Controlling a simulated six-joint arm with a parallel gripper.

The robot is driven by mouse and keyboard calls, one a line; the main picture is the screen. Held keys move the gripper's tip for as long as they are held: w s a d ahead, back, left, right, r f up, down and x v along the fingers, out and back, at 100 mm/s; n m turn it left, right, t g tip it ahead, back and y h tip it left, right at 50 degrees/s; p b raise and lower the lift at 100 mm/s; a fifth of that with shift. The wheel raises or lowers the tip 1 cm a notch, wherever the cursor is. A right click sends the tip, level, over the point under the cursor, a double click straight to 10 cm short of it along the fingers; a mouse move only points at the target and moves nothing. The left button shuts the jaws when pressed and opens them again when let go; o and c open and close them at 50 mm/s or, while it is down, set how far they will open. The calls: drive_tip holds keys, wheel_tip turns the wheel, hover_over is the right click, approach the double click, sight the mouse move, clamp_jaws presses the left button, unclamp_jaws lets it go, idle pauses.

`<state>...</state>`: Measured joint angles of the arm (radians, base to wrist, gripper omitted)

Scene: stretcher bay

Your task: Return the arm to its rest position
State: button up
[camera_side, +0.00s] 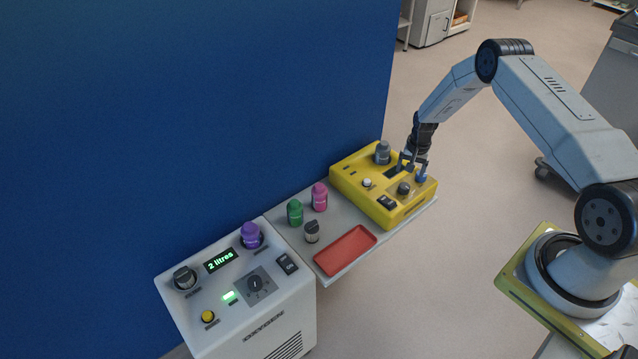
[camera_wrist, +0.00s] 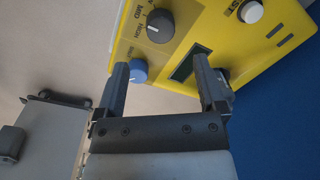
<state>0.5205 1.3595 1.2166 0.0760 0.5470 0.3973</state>
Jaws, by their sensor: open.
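My arm reaches from its base at the right over to the yellow device (camera_side: 353,180) on the shelf. My gripper (camera_side: 413,168) is just above the right part of that device, near its blue knob (camera_side: 420,178). In the wrist view my gripper (camera_wrist: 165,75) has its two fingers wide apart with nothing between them. The yellow device (camera_wrist: 213,32) lies beyond the fingertips, with a grey dial (camera_wrist: 160,27), a dark display (camera_wrist: 190,65) and the blue knob (camera_wrist: 138,71) close to one finger. I cannot tell whether a finger touches the device.
A grey shelf (camera_side: 283,222) carries green (camera_side: 295,213) and pink (camera_side: 320,198) bottles, a small dark-capped jar (camera_side: 312,232) and a red tray (camera_side: 345,251). A white oxygen unit (camera_side: 235,325) reading "2 litres" stands left. A blue wall (camera_side: 190,100) rises behind. Open floor lies right of the shelf.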

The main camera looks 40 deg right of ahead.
drive_tip(key=shift+r, duration=0.15)
drive_tip(key=s+a+r+n, duration=0.1)
drive_tip(key=a+r+n, duration=0.2)
drive_tip(key=a+r, duration=0.5)
drive_tip(key=s+a+r+n, duration=0.15)
drive_tip(key=a+r, duration=0.35)
drive_tip(key=r, duration=0.5)
drive_tip(key=s+a+r+n+t, duration=0.2)
drive_tip(key=s+a+r+n, duration=0.4)
drive_tip(key=s+a+r, duration=0.4)
drive_tip(key=s+a, duration=0.2)
drive_tip(key=s, duration=0.3)
drive_tip(key=shift+s+a+r+n, duration=0.15)
drive_tip(key=shift+s+a+n, duration=0.1)
drive_tip(key=shift+a+n, duration=0.1)
